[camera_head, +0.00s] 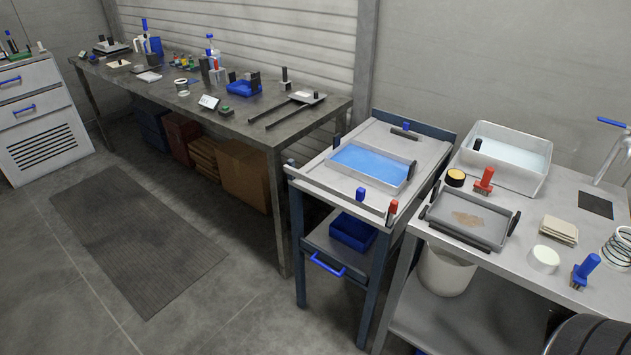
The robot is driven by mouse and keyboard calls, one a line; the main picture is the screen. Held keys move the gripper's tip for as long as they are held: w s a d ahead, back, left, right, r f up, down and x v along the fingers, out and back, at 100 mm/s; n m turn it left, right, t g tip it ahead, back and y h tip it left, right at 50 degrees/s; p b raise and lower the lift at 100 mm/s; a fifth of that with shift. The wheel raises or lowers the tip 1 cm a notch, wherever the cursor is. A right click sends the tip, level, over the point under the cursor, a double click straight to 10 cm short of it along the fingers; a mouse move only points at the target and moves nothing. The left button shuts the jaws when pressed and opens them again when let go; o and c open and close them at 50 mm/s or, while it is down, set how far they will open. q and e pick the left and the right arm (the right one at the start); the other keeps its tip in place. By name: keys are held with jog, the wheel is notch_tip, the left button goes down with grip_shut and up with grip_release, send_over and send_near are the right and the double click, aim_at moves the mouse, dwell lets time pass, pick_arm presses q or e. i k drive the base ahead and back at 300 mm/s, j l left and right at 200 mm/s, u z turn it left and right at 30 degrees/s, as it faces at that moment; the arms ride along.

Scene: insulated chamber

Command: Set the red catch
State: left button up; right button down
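A small upright red piece (393,207), which looks like the red catch, stands at the front right corner of the grey cart (322,188). A similar blue piece (361,194) stands to its left on the cart. A shallow tray with a blue surface (368,165) lies on the cart top. Another red-handled object (485,180) stands on the right table, behind a grey tray. Whether the catch is set cannot be told at this size. Neither of my grippers is in view.
The right table (555,278) holds a white basin (505,155), a grey tray (468,218) and a blue-handled tool (585,270). A long workbench (240,128) with many small items runs along the wall. The floor around the dark mat (135,235) is clear.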

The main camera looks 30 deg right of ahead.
aim_at(393, 204)
jog(key=z, duration=1.55)
jog(key=j+z, duration=0.1)
jog(key=z, duration=0.25)
jog(key=i+j+z, duration=0.1)
jog(key=z, duration=0.3)
jog(key=j+z, duration=0.2)
jog(key=z, duration=0.15)
jog(key=j+z, duration=0.3)
jog(key=j, duration=0.15)
jog(key=k+j+z, duration=0.1)
jog(key=j+z, duration=0.2)
jog(key=k+j+z, duration=0.1)
jog(key=j, duration=0.4)
jog(key=k+j+z, duration=0.1)
jog(key=j, duration=0.45)
